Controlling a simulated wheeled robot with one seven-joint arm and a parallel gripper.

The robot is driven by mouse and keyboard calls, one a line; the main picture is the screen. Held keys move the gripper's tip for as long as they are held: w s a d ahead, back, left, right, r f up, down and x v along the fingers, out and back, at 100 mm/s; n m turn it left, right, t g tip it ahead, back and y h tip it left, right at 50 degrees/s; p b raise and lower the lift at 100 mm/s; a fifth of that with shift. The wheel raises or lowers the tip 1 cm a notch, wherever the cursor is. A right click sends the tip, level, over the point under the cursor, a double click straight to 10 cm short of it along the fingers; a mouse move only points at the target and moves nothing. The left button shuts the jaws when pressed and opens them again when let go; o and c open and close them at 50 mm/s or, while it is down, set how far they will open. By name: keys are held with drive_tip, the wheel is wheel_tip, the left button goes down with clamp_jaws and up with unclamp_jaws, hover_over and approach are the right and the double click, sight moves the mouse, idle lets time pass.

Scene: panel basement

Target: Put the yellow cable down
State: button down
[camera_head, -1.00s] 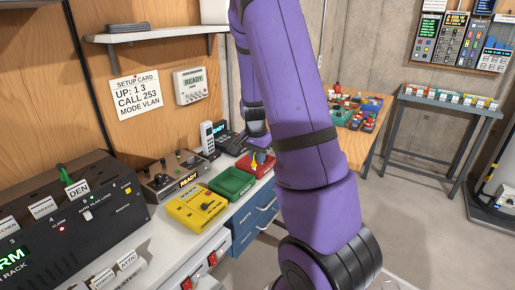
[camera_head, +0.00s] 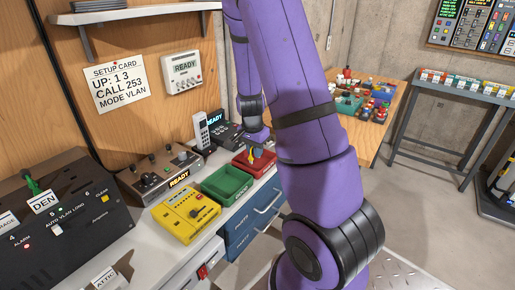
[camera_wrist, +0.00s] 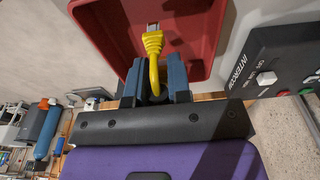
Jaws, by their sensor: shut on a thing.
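My gripper (camera_wrist: 153,82) is shut on the yellow cable (camera_wrist: 153,42), whose plug end points up the wrist picture. The cable's connector is over the inside of the red tray (camera_wrist: 200,20); I cannot tell whether it touches the tray floor. In the head view my gripper (camera_head: 253,148) is at the red tray (camera_head: 262,165), with a bit of yellow cable (camera_head: 252,155) showing. My arm hides part of the scene to the right of the tray.
A green tray (camera_head: 227,185) and a yellow device (camera_head: 186,213) stand in front of the red tray. A handset (camera_head: 202,132) and an intercom box (camera_wrist: 285,60) stand close beside it. A shelf (camera_head: 125,17) juts from the wall above.

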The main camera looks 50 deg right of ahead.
drive_tip(key=shift+f, duration=0.6)
drive_tip(key=c, duration=1.1)
unclamp_jaws()
drive_tip(key=shift+o, duration=0.2)
drive_tip(key=r, duration=0.4)
drive_tip(key=a+r, duration=0.1)
drive_tip(key=r, duration=0.8)
drive_tip(key=shift+s+a+r, duration=0.1)
drive_tip(key=shift+a+r, duration=0.05)
drive_tip(key=shift+a, duration=0.15)
drive_tip(key=s+a+r+n+t+y, duration=0.1)
drive_tip(key=s+a+r+n, duration=0.25)
drive_tip(key=a+r, duration=0.25)
drive_tip(key=s+a+r+n+t+y, duration=0.1)
drive_tip(key=s+a+r+n+t, duration=0.1)
drive_tip(key=s+a+r+n, duration=0.3)
drive_tip(key=s+a+r+n+t, duration=0.2)
drive_tip(key=s+a+r+n, duration=0.5)
drive_tip(key=s+a, duration=0.3)
drive_tip(key=shift+a+n+h, duration=0.15)
drive_tip(key=shift+n+h, duration=0.15)
drive_tip(key=shift+n, duration=0.15)
